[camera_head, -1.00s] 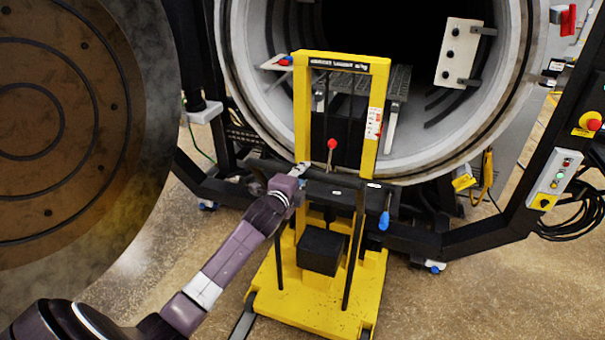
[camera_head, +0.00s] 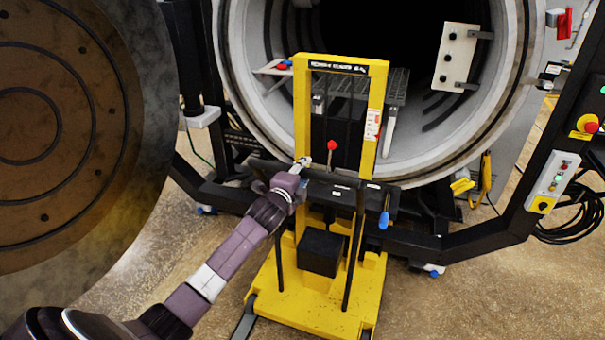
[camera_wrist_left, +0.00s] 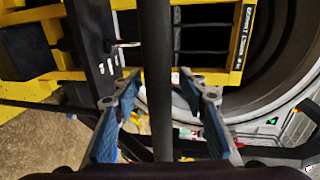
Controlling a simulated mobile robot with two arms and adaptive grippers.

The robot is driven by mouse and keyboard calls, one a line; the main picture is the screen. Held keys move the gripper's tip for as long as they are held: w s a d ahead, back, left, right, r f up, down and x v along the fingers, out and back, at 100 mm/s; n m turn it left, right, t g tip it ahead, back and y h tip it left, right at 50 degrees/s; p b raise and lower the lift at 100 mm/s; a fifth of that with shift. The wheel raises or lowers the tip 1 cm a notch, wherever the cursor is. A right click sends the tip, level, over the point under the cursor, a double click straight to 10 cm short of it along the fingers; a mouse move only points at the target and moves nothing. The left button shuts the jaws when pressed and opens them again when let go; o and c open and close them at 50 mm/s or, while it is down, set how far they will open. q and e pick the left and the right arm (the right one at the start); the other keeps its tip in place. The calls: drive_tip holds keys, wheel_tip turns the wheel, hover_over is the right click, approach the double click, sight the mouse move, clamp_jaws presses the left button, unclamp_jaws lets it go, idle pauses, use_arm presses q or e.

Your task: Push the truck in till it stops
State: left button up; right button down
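The yellow lift truck (camera_head: 377,130) stands upright in front of the round furnace opening (camera_head: 487,115), its mast framing part of the opening. A black crossbar (camera_head: 335,179) runs across the truck at mid height. My left gripper (camera_head: 302,163) is at the left part of this bar. In the left wrist view, a black bar (camera_wrist_left: 158,40) runs between the two blue-padded fingers of my left gripper (camera_wrist_left: 158,82). The fingers are apart, one on each side, with gaps showing beside the bar. My right gripper is in neither view.
The big round furnace door (camera_head: 85,130) stands open at the left. A rack (camera_head: 397,85) shows inside the chamber behind the mast. A black frame arm with a control box (camera_head: 553,182) is at the right. Bare floor (camera_head: 480,290) lies at the lower right.

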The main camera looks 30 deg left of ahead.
use_arm(q)
drive_tip(key=v, duration=1.2)
idle(0.3)
